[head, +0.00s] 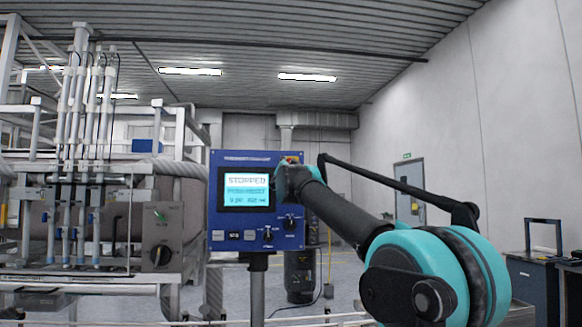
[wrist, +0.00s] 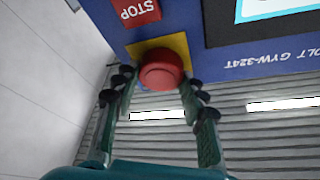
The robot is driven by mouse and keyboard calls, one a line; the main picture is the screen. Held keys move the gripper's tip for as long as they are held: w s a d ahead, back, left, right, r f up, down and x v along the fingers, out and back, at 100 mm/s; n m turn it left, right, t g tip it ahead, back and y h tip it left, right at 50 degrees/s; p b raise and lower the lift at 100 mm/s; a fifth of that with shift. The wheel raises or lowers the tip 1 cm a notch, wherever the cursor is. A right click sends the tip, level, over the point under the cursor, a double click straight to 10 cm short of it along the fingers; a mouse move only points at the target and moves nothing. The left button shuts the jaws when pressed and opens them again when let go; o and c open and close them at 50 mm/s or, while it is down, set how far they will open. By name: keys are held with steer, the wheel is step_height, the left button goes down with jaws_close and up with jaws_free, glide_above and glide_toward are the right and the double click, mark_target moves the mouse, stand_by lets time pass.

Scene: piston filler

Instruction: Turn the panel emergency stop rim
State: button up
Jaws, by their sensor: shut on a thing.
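The panel emergency stop is a round red button (wrist: 161,70) on a yellow square plate (wrist: 181,41) in the wrist view, seen upside down. My gripper (wrist: 160,83) has one finger on each side of the button, with the fingertips at its rim. It is shut on the rim. In the head view the blue control panel (head: 215,200) stands on a post, its screen (head: 247,190) reading STOPPED. There my gripper (head: 284,178) is at the panel's upper right, and my arm hides most of the button.
A red STOP label (wrist: 137,10) is beside the button. Below the screen are black knobs (head: 268,234) and small push buttons. The piston filler frame (head: 100,170) stands to the left. A dark cabinet (head: 535,280) stands at the far right.

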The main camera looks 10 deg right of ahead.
steer(key=o, duration=1.2)
steer(key=shift+c, duration=0.2)
steer(key=v, duration=1.2)
